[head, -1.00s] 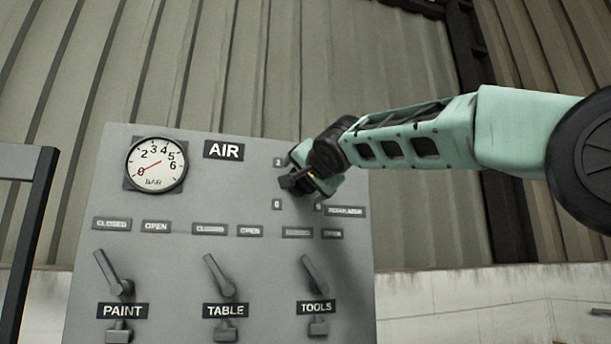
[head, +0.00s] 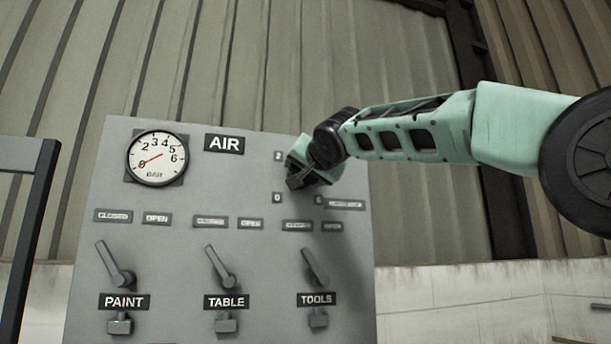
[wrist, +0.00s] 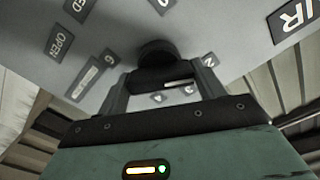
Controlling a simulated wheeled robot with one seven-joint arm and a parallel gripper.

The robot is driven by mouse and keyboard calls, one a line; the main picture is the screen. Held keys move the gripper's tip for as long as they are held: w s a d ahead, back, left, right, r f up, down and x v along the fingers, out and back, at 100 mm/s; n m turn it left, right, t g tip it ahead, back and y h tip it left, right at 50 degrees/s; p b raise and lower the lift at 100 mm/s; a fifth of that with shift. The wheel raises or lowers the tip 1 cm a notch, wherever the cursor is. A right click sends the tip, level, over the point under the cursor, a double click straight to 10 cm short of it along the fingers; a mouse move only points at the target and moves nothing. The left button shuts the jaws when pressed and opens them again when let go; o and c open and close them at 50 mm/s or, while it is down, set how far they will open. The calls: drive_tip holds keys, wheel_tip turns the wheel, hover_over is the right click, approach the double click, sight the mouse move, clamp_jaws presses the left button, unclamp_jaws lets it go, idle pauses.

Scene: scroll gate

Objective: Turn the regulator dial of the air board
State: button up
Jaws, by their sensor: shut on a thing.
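The grey air board (head: 215,265) stands upright in front of me with a black AIR label (head: 224,144) at its top. My gripper (head: 297,183) is at the board's upper right, over the regulator dial. The wrist view shows the dark round regulator dial (wrist: 157,52) between the fingers of my gripper (wrist: 160,80), which is shut on it. In the head view the dial is hidden behind the gripper; the figures 2, 0 and 6 show around it. The round gauge (head: 157,158) at upper left has a red needle pointing at 0.
Three levers labelled PAINT (head: 114,264), TABLE (head: 219,265) and TOOLS (head: 314,266) stick out below, all leaning up-left. CLOSED and OPEN plates sit above them. A dark frame (head: 30,220) stands at the left. A corrugated wall is behind.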

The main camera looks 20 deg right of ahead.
drive_tip(key=n, duration=0.3)
drive_tip(key=shift+n+b, duration=0.4)
drive_tip(key=n, duration=0.3)
drive_tip(key=shift+n, duration=0.3)
drive_tip(key=n, duration=0.3)
drive_tip(key=shift+n, duration=2.2)
drive_tip(key=o, duration=1)
drive_tip(key=shift+s, duration=0.1)
